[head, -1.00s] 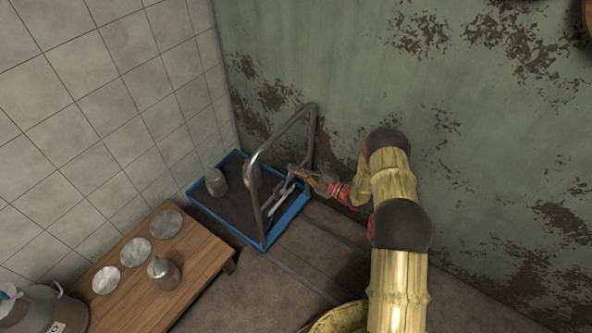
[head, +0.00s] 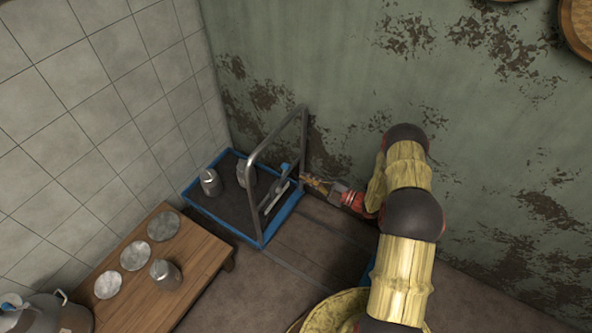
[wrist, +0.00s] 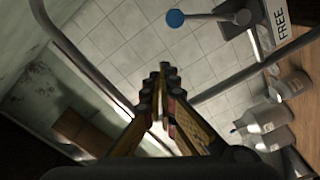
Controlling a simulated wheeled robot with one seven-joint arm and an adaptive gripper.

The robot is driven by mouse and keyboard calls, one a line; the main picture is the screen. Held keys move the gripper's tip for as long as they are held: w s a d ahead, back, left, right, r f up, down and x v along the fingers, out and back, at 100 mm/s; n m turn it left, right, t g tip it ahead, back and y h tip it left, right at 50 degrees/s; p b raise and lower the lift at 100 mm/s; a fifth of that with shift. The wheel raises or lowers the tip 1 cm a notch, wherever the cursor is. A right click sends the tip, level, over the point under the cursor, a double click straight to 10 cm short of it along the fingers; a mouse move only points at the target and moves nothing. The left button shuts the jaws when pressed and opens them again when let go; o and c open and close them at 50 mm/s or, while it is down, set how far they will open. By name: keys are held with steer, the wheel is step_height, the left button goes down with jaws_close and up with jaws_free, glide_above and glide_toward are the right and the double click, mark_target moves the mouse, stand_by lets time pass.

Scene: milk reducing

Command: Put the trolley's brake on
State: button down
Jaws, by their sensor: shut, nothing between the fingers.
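The trolley has a blue-rimmed deck (head: 225,231) and a grey tube handle (head: 276,137); it stands in the corner. The brake lever's blue knob (head: 285,168) is by the handle's right side, and it also shows at the top of the wrist view (wrist: 175,18). There the grey lever runs right from the knob to a dark pivot (wrist: 240,16), beside a plate reading FREE (wrist: 281,18). My gripper (head: 308,182) is shut and empty, just right of the knob and apart from it. Its closed fingertips (wrist: 160,88) lie below the knob in the wrist view.
A wooden table (head: 203,262) at the lower left carries round metal lids (head: 135,254) and a can (head: 165,273). A peeling green wall (head: 350,70) is close behind my arm. Bare floor lies right of the trolley.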

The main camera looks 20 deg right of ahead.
steer(key=shift+v, duration=1.1)
